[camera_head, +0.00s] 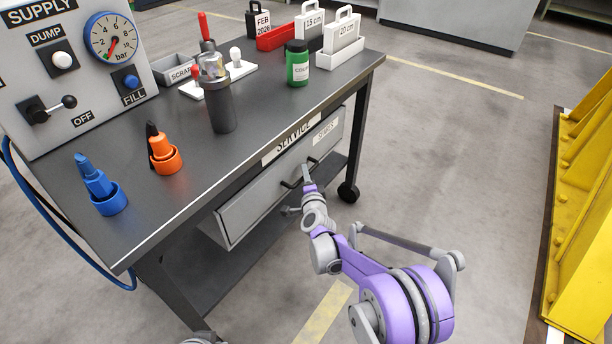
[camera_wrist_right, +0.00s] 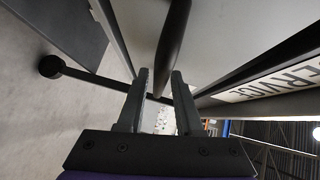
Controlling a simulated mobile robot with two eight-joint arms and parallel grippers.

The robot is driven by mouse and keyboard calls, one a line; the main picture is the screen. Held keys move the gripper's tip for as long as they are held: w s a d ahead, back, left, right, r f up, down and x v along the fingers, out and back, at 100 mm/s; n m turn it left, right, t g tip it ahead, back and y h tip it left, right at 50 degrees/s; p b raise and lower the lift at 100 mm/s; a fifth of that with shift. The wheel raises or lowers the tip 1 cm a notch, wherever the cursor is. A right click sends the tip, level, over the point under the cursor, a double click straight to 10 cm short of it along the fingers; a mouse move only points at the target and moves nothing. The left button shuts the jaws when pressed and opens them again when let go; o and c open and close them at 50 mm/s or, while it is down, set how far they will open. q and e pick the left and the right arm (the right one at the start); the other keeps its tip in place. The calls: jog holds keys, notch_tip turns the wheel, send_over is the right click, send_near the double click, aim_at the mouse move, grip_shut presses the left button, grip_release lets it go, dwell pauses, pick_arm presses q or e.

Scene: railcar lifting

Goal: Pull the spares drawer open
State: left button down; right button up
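The spares drawer (camera_head: 255,205) is a grey drawer under the dark top of the service cart, with a SPARES label (camera_head: 325,130) on its front. In the right wrist view the handle (camera_wrist_right: 173,45) reaches in between the two fingertips of my right gripper (camera_wrist_right: 160,80). The fingers stand apart, with a gap beside the handle; firm contact is not visible. My left gripper is not in view.
The cart top (camera_head: 250,150) carries a supply panel (camera_head: 65,75), blue and orange holders, a grey cylinder (camera_head: 219,108) and a green can (camera_head: 297,65). A yellow steel structure (camera_head: 585,210) stands at right.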

grip_shut()
dwell(1.2)
